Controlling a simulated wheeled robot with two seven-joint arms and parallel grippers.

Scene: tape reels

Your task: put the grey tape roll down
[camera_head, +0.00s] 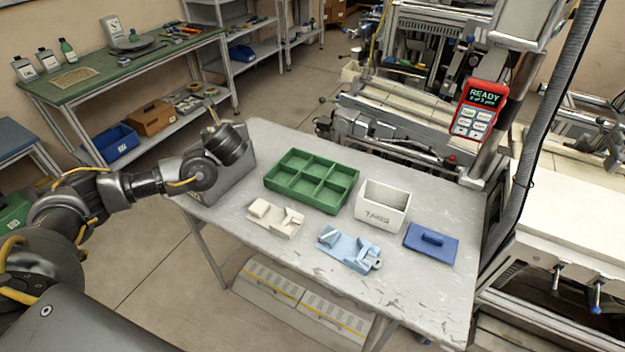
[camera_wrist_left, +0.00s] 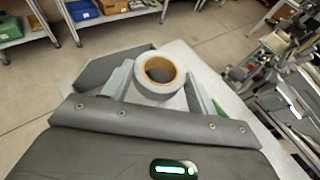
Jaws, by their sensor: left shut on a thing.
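The grey tape roll (camera_wrist_left: 158,91) has a brown core and sits between the two fingers of my left gripper (camera_wrist_left: 159,82) in the left wrist view. The fingers are shut on its sides, and its open core faces the camera. In the head view my left arm comes in from the left and its wrist is over the left end of the grey table (camera_head: 420,289). The roll and the fingertips cannot be made out there. I cannot tell whether the roll touches the tabletop. My right gripper is not in view.
On the table are a green divided tray (camera_head: 311,202), a white labelled box (camera_head: 382,215), a cream holder (camera_head: 275,218), a light-blue holder (camera_head: 348,250) and a dark-blue block with a handle (camera_head: 431,244). A red handheld panel (camera_head: 479,109) reads READY. The table's front edge is bare.

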